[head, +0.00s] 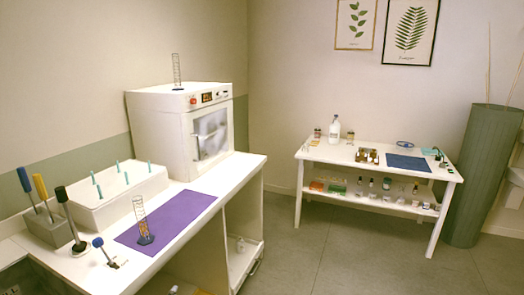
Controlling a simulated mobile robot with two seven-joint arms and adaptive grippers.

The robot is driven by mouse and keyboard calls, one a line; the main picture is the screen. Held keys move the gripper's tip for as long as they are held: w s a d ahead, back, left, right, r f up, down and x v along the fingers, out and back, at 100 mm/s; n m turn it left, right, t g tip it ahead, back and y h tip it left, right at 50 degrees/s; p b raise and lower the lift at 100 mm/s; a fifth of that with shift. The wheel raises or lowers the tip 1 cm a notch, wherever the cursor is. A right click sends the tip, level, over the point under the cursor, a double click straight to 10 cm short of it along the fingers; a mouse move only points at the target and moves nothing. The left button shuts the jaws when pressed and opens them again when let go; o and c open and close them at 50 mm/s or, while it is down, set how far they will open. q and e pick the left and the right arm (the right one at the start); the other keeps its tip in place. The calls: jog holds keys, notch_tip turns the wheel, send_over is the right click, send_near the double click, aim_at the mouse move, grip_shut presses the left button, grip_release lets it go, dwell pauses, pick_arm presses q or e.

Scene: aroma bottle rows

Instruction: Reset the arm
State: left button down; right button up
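Neither my left nor my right gripper shows in the head view, and no part of my arms can be clearly made out. A white bench (215,200) runs along the left wall. On it lies a purple mat (185,208), with a clear graduated cylinder (140,215) on a blue base standing on the mat. A white box-shaped oven (190,120) stands at the bench's far end, with another clear cylinder (177,72) on top.
A white rack with teal pegs (110,190) and several coloured-handled tools (40,187) crowd the bench's left side. A white table (340,152) with a blue mat (408,162) and small bottles stands at the back right, beside a green pillar (480,175). The floor between is clear.

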pick_arm(q)
jog(key=s+d+f+n+g+h, duration=0.1)
jog(key=s+f+g, duration=0.1)
jog(key=s+f, duration=0.4)
jog(key=s+d+f+n+g+h+p, duration=0.1)
jog(key=s+f, duration=0.6)
jog(key=s, duration=1)
jog(key=s+d+f+n+g+h, duration=0.1)
jog(key=s+d+f+g, duration=0.1)
jog(key=s+f, duration=0.5)
jog(key=s+g, duration=0.1)
jog(key=s, duration=0.3)
jog(key=shift+s+n, duration=0.25)
jog(key=shift+n, duration=0.15)
